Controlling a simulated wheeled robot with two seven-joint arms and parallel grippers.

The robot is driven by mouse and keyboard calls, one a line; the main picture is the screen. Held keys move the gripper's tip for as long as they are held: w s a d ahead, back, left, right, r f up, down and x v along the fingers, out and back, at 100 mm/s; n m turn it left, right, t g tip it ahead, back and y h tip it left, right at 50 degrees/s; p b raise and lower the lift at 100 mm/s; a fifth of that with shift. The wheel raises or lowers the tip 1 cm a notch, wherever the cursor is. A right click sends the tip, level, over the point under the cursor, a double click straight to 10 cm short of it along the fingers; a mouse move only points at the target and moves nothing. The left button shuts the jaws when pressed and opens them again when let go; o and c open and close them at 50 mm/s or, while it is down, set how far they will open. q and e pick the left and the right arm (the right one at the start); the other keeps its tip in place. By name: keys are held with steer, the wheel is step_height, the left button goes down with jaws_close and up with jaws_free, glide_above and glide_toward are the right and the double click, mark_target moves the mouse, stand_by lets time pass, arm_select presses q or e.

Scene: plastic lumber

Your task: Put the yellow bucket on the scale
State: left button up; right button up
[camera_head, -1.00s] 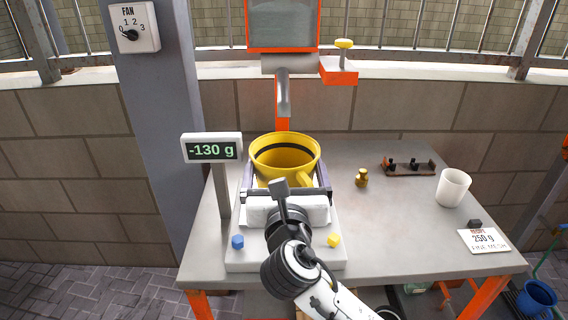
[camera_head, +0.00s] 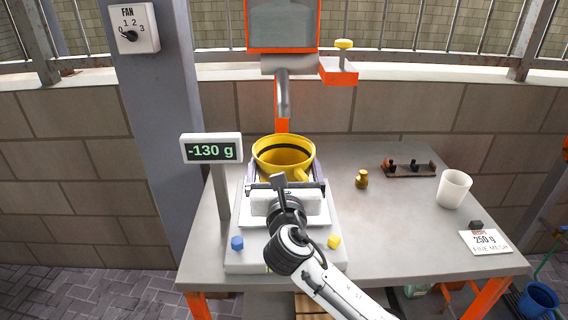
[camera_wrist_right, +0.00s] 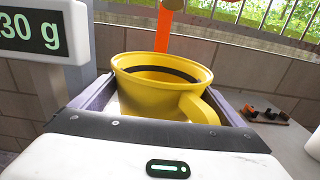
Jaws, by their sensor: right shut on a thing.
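The yellow bucket (camera_head: 284,152) has a dark band inside its rim and a handle toward me. It is upright between the two fingers of my right gripper (camera_head: 286,172); it also shows in the right wrist view (camera_wrist_right: 160,90). The gripper is shut on the bucket. The bucket is over the back part of the scale (camera_head: 235,258), under the orange-framed hopper's spout. My left gripper is not in view.
A brass weight (camera_head: 362,179), a dark rack (camera_head: 408,168), a white cup (camera_head: 454,189) and a 250 g card (camera_head: 485,241) are on the table's right side. A blue button (camera_head: 237,243) and a yellow button (camera_head: 334,241) are at the scale's front.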

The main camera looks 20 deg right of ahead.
steer(key=o, duration=0.9)
steer(key=shift+f, duration=0.1)
steer(key=v, duration=1.2)
steer(key=shift+r, duration=0.2)
